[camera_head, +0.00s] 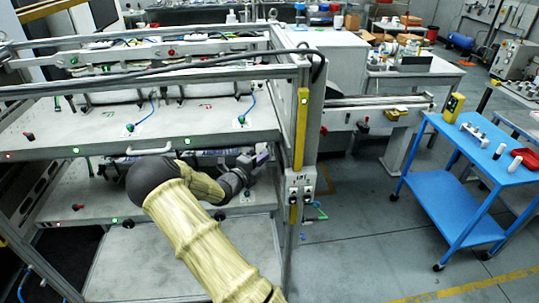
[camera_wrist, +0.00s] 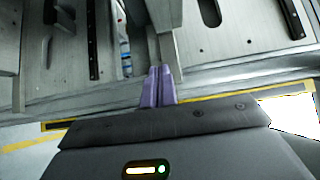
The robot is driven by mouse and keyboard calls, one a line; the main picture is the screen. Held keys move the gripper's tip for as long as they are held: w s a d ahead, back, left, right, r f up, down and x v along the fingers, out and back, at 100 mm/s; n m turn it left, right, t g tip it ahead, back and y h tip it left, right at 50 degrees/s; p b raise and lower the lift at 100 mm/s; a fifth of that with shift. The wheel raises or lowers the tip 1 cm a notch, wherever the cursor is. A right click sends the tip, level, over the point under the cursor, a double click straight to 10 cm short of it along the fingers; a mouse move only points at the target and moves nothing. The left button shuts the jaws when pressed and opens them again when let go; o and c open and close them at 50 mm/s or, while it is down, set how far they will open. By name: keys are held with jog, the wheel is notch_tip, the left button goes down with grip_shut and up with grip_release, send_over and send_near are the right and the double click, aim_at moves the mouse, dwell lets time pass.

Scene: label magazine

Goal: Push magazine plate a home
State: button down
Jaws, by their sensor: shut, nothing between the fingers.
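Grey magazine plates sit in a tiered metal frame in the head view: an upper plate (camera_head: 60,125) with a white handle on its front edge, and a lower plate (camera_head: 75,181). I cannot tell which one is plate a, or how far each is in. My gripper (camera_head: 262,155) is at the right side of the frame, below the upper plate's front edge, partly hidden by my arm. In the wrist view my gripper (camera_wrist: 158,84) shows two purple fingers shut together and empty. Their tips are at a grey upright piece (camera_wrist: 163,40) by a plate edge; contact is unclear.
A yellow-marked post (camera_head: 301,130) with a switch box (camera_head: 301,184) stands just right of my gripper. A blue cart (camera_head: 470,150) with small items stands farther right. The floor between post and cart is clear. Cables hang along the frame's top rail.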

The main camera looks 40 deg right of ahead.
jog(key=b+v, duration=0.1)
jog(key=v, duration=0.3)
jog(key=shift+s+r, duration=0.1)
jog(key=shift+s, duration=0.15)
jog(key=s+a+f+m+g+y, duration=0.2)
jog(key=s+a+m+g+y, duration=0.25)
jog(key=s+m, duration=0.45)
jog(key=s+a+f+m+g+y, duration=0.25)
jog(key=s+m+y, duration=0.35)
jog(key=m, duration=0.5)
jog(key=s+a+r+m+t+y, duration=0.2)
jog(key=s+a+r+m+y, duration=0.1)
jog(key=a+m, duration=0.5)
jog(key=s+a+r+m+t+y, duration=0.2)
jog(key=s+a+m, duration=0.3)
jog(key=a+m, duration=0.4)
jog(key=r+m+y, duration=0.1)
jog(key=m, duration=0.1)
jog(key=shift+s+r+m+y, duration=0.15)
jog(key=shift+s+m+y, duration=0.1)
jog(key=shift+m+y, duration=0.15)
